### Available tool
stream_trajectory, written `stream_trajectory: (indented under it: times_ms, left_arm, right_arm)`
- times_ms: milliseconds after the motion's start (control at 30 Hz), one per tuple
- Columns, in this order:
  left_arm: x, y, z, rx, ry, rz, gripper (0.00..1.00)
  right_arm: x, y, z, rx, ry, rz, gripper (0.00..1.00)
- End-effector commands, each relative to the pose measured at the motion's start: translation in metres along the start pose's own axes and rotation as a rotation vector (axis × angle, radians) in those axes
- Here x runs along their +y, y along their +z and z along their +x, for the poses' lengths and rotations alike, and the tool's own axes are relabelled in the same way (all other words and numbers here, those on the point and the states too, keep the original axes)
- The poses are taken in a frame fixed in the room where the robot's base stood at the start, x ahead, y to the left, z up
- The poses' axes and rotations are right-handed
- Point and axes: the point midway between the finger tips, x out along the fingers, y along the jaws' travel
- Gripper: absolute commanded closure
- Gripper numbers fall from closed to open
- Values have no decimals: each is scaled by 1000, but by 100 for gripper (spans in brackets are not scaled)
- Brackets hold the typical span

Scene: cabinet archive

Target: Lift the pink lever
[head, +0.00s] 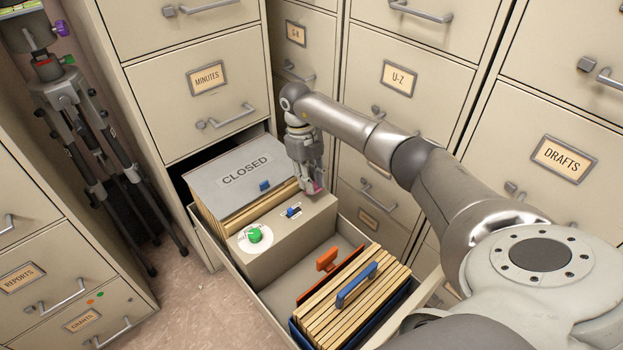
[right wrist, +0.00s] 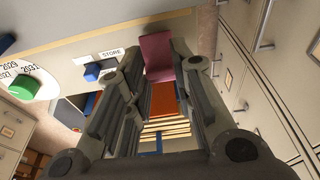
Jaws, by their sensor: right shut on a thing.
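The pink lever (head: 317,188) is at the right end of the beige control box (head: 285,240) in the open drawer. Only a small part of it shows in the head view; in the right wrist view it is a flat pink plate (right wrist: 157,52) between the fingertips. My right gripper (head: 311,184) points down over that end of the box and is shut on the lever. It also fills the right wrist view (right wrist: 160,75). My left gripper is not in view.
The box also carries a green knob (head: 254,235) and a blue switch (head: 293,211). A grey "CLOSED" panel (head: 235,178) lies behind it. Folders with orange (head: 327,260) and blue (head: 356,286) handles stand in front. Cabinets surround the drawer; a tripod (head: 95,140) stands left.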

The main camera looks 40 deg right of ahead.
Motion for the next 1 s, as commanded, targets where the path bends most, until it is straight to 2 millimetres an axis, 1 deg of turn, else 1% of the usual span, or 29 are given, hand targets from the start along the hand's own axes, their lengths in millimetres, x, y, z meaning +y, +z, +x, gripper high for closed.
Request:
stream_trajectory:
  times_ms: [300,333,467,500,833,933,1000]
  left_arm:
    - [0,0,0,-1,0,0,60]
    - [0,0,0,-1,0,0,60]
    - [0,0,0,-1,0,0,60]
    - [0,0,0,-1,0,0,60]
    - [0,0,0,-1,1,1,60]
    - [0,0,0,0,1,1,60]
    - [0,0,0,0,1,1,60]
  right_arm:
    - [0,0,0,1,-1,0,100]
    - [0,0,0,1,-1,0,75]
    - [0,0,0,1,-1,0,58]
    - [0,0,0,1,-1,0,55]
    - [0,0,-2,-1,0,0,55]
    - [0,1,-12,-3,-1,0,55]
    - [-1,1,-24,-4,-2,0,55]
